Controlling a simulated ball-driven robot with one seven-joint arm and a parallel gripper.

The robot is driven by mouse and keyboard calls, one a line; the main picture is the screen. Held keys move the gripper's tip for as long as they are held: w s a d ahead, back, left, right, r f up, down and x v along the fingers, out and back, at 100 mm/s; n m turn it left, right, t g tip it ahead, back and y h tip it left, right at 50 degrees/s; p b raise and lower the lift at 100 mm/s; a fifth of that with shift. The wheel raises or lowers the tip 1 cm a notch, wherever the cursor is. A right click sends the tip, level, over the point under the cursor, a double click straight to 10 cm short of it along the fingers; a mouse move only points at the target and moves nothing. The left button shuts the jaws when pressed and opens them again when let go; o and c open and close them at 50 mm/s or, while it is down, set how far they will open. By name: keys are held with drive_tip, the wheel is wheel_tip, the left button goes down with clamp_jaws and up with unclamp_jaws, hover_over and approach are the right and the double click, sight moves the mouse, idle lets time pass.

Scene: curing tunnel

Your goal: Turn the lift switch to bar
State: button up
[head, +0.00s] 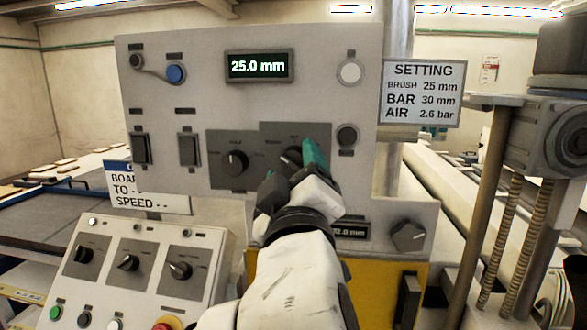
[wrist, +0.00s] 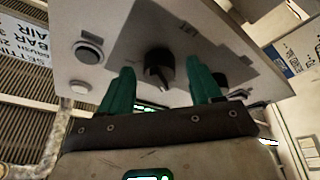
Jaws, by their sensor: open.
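The grey control panel (head: 200,90) shows a lit display (head: 258,66) reading 25.0 mm. Below it are two black rotary knobs on dark plates. The left knob (head: 234,163) is clear of my gripper. The right knob (head: 291,156) is partly hidden by my gripper (head: 294,166). In the wrist view this knob (wrist: 158,68) shows between the two green fingertips, with a gap on each side. My gripper is open and empty. The labels over both knobs are too small to read, so I cannot tell which is the lift switch.
A setting sign (head: 421,93) reads brush 25 mm, bar 30 mm, air 2.6 bar. A lower console (head: 140,262) with several knobs and buttons stands at the left front. A grey knob (head: 408,236) sits at lower right. Metal posts and machinery stand at the right.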

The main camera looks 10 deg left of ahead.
drive_tip(key=c, duration=1)
drive_tip(key=shift+f, duration=0.1)
drive_tip(key=shift+c, duration=0.2)
